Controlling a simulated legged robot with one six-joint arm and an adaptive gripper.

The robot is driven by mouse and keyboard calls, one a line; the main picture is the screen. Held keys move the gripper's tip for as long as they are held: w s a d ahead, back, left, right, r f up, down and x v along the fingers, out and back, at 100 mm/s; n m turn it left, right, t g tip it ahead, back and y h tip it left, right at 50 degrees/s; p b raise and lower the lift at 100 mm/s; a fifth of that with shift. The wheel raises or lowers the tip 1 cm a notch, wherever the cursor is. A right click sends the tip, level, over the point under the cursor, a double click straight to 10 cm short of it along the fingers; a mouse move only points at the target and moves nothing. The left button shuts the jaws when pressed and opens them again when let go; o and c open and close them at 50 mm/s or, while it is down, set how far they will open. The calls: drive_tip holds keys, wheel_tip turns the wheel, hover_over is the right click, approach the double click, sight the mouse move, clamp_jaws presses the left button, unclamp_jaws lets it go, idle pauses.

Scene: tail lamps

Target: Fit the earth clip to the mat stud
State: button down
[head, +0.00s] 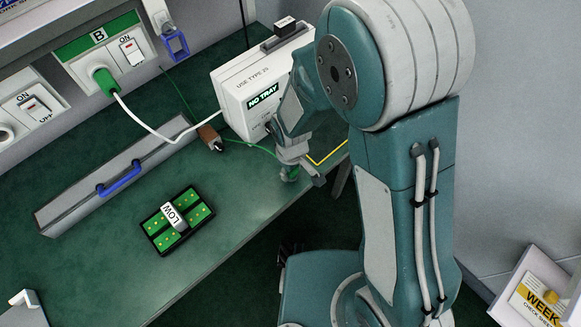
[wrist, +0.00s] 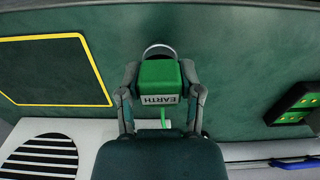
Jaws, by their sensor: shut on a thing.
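The earth clip is a green block (wrist: 160,75) with a white EARTH label, and a green lead runs from it. My gripper (wrist: 160,94) is shut on it, one finger on each side. A silver curved rim (wrist: 158,49) shows just beyond the clip in the wrist view. I cannot tell whether it is the mat stud or part of the clip. The clip hides what lies under it, and contact cannot be told.
The white NO TRAY box (head: 250,90) stands close to my gripper, by a yellow outline (wrist: 101,75) on the green bench top. A black tray (head: 177,221) marked LOW lies left. A grey box with a blue handle (head: 121,178) lies behind it. Bench between is clear.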

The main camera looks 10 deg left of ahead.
drive_tip(key=shift+f, duration=1.1)
drive_tip(key=shift+c, duration=0.9)
unclamp_jaws()
wheel_tip(320, 180, up, 12)
drive_tip(key=shift+f, duration=0.1)
